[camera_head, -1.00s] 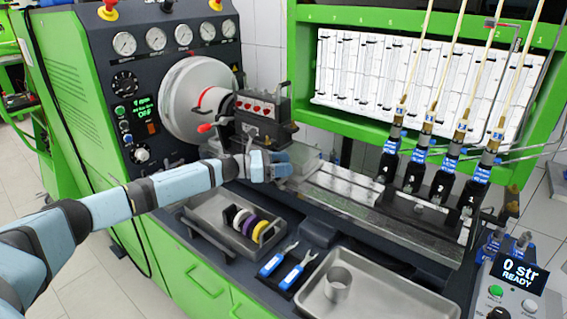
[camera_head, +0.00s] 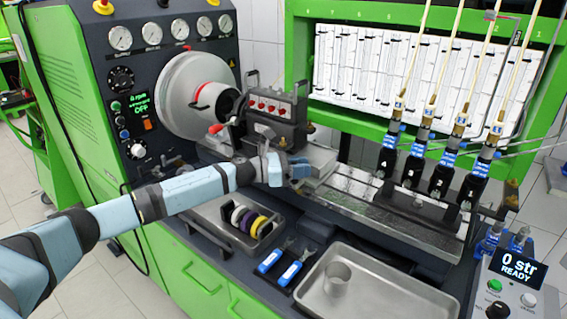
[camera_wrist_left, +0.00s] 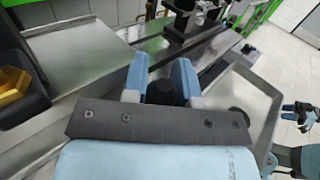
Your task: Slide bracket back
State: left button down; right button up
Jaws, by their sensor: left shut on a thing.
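The bracket (camera_head: 318,160) is a light metal piece on the bed rail, under and beside the dark pump (camera_head: 275,112) with red caps. Its flat grey plate shows at left in the wrist view (camera_wrist_left: 70,60). My left gripper (camera_head: 298,170) is at the bracket's front side. In the wrist view its blue fingers (camera_wrist_left: 163,78) stand on either side of a black knob (camera_wrist_left: 163,93) and are shut on it. The fingers hide part of the knob. My right gripper (camera_wrist_left: 298,113) shows small at the right edge of the wrist view, away from the bench; its opening is unclear.
The metal rail (camera_head: 350,200) runs right to several black injector holders (camera_head: 412,172). The large drum (camera_head: 190,95) is left of the pump. In front lie a ring tray (camera_head: 205,215), two blue-handled wrenches (camera_head: 290,272) and a metal tray (camera_head: 400,296) with a cup.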

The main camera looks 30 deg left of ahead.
pick_arm(q)
jog(key=d, duration=0.4)
jog(key=shift+s, duration=0.15)
jog(key=c, duration=0.9)
grip_release()
jog(key=shift+a, duration=0.1)
jog(key=b+v, duration=0.2)
jog(key=v, duration=1.1)
jog(key=shift+s+a+b, duration=0.25)
jog(key=shift+a+b, duration=0.1)
jog(key=shift+b, duration=0.05)
